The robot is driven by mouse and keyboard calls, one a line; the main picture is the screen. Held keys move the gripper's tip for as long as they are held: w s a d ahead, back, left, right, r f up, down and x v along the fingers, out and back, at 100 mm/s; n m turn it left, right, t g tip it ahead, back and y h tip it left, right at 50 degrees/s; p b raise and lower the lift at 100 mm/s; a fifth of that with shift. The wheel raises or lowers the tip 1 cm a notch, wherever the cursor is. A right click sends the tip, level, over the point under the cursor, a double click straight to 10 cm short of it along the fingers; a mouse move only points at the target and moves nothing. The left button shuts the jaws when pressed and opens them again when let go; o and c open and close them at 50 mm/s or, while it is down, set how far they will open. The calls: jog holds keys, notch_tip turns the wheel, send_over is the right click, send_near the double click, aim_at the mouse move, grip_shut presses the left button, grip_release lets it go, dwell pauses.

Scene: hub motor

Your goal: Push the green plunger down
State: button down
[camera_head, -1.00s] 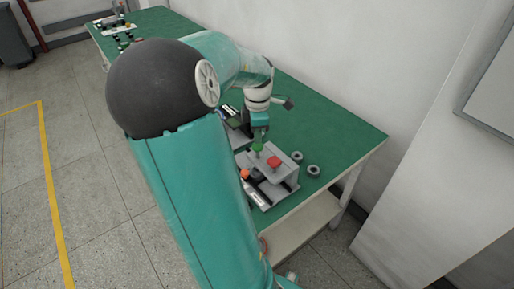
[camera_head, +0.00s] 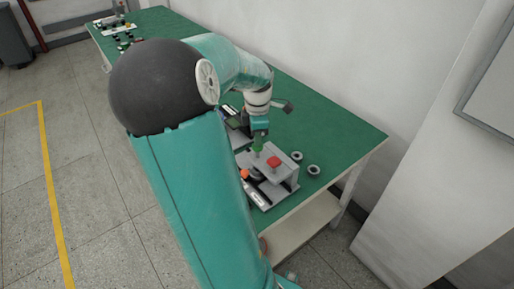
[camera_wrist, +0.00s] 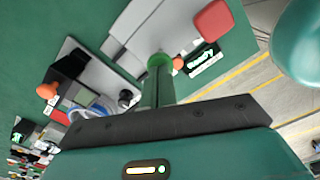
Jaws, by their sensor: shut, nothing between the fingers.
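The green plunger (camera_head: 257,148) stands at the back left of a grey fixture (camera_head: 283,180) on the green table. It shows in the wrist view (camera_wrist: 159,59) just beyond my fingertips. My gripper (camera_head: 258,139) is shut and empty, pointing down right above the plunger. In the wrist view my shut fingers (camera_wrist: 157,80) cover part of the plunger. Whether the fingertips touch its top I cannot tell.
A red button (camera_head: 274,162) is beside the plunger, also seen in the wrist view (camera_wrist: 212,20). An orange knob (camera_head: 244,174) is at the fixture's left. The table (camera_head: 340,130) is clear farther right.

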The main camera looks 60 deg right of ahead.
jog(key=shift+f, duration=1.75)
jog(key=shift+r, duration=4.05)
